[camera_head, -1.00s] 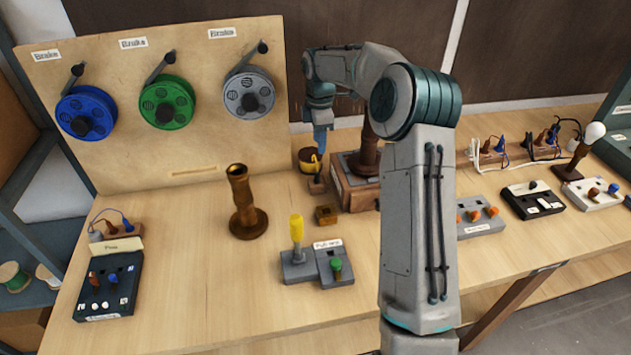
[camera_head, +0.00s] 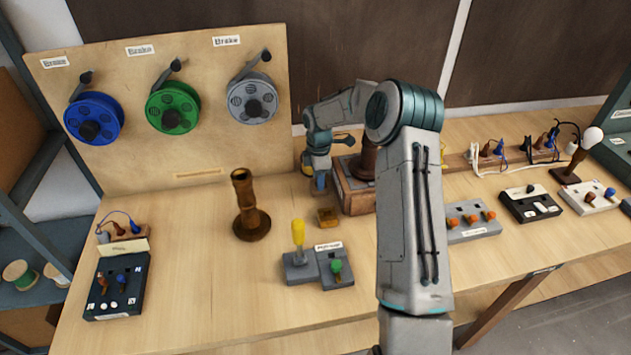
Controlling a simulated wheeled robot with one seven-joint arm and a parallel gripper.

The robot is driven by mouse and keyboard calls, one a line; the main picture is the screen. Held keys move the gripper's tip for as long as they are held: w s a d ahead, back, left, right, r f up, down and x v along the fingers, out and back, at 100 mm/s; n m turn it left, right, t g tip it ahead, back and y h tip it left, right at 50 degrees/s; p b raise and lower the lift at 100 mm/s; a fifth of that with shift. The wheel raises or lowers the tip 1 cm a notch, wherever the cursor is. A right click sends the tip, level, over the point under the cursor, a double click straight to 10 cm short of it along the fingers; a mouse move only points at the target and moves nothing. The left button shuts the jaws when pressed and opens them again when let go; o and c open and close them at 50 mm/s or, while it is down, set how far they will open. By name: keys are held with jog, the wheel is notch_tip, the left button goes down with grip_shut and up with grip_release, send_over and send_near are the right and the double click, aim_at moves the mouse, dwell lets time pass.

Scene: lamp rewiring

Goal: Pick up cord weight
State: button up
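My gripper (camera_head: 320,184) points down over the table, just left of the brown wooden box (camera_head: 357,198). Its blue fingers are small and seen from the side, so I cannot tell whether they are open or shut. A small brass-brown block (camera_head: 328,217) sits on the table just in front of and below the gripper, apart from it. No piece is clearly recognisable as the cord weight; it may be this block or something hidden behind the fingers. A brown piece (camera_head: 306,162) shows partly beside the gripper.
A turned wooden lamp stem (camera_head: 249,215) stands to the left. A grey switch box (camera_head: 320,267) with yellow and green handles stands in front. Blue (camera_head: 94,118), green (camera_head: 173,107) and grey (camera_head: 252,98) reels hang on the back board.

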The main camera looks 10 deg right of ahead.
grip_shut()
jog(key=shift+r, duration=0.1)
